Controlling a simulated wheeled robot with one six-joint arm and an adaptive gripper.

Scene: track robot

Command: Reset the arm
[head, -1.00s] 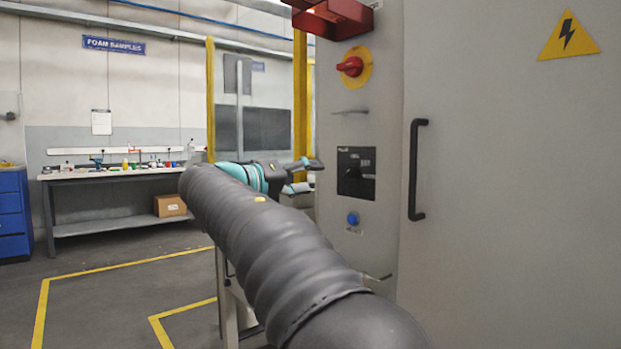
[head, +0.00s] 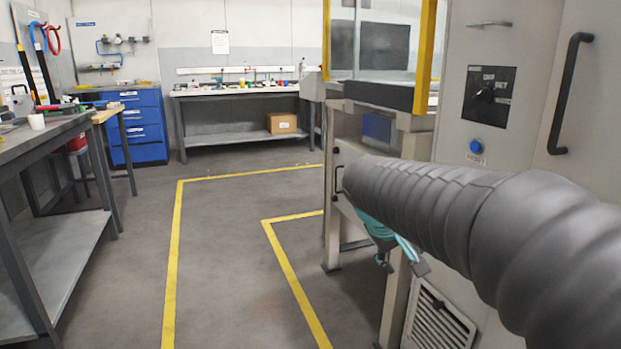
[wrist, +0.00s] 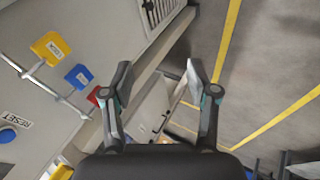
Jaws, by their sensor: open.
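My arm in its dark ribbed sleeve reaches in from the right in the head view. My gripper (head: 403,266) hangs below the sleeve's far end, in front of the machine's lower frame. In the wrist view my gripper (wrist: 158,80) is open, its two fingers apart with nothing between them. The grey cabinet (head: 520,110) stands at the right, with a blue button (head: 476,146) below a black switch plate (head: 488,94). The wrist view shows a blue button (wrist: 8,135) beside a RESET label (wrist: 17,119).
The floor (head: 225,250) with yellow lines is clear.

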